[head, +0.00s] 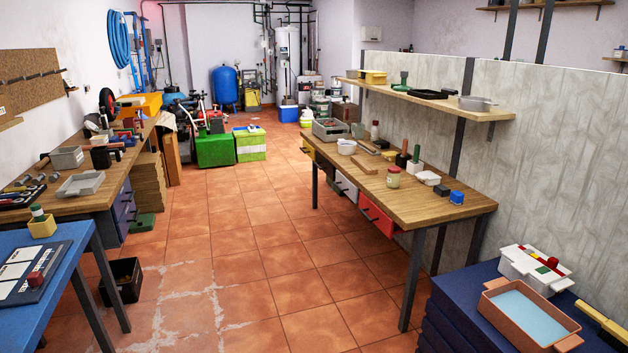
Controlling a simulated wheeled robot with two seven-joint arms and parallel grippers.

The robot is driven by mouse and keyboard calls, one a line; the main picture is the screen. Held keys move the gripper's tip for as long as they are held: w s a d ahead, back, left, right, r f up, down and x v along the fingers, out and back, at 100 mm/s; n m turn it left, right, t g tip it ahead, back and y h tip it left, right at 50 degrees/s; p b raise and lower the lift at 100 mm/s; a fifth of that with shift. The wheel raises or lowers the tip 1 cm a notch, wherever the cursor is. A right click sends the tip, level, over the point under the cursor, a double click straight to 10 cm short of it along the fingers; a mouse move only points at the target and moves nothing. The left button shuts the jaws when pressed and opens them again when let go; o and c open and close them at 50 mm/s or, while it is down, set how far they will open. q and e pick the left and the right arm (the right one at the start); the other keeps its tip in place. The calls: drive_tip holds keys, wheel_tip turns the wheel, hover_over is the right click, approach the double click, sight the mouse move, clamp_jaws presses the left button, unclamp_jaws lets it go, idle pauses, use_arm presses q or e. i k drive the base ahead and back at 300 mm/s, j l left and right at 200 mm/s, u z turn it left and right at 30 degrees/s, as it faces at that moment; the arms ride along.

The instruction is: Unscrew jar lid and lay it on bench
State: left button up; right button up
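A small jar (393,177) with a yellowish body and a reddish lid stands upright near the front middle of the wooden bench (440,207) on the right. The lid appears to be on the jar, though it is small in this view. Neither of my grippers is in view, and nothing is seen touching the jar.
Beside the jar are a white tub (428,178), a blue block (456,197) and green-handled tools (414,162). A shelf (430,98) overhangs the bench's back. Tiled floor (240,260) lies open between it and the left workbench (95,205). A blue table (75,250) stands front left.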

sight(394, 179)
drive_tip(key=i, duration=1.45)
drive_tip(key=i+j+z, duration=0.15)
drive_tip(key=i+z, duration=0.3)
drive_tip(key=i, duration=0.2)
drive_tip(key=i+j+z, duration=0.45)
drive_tip(key=i, duration=0.15)
drive_tip(key=i+j+z, duration=0.45)
drive_tip(key=i, duration=0.1)
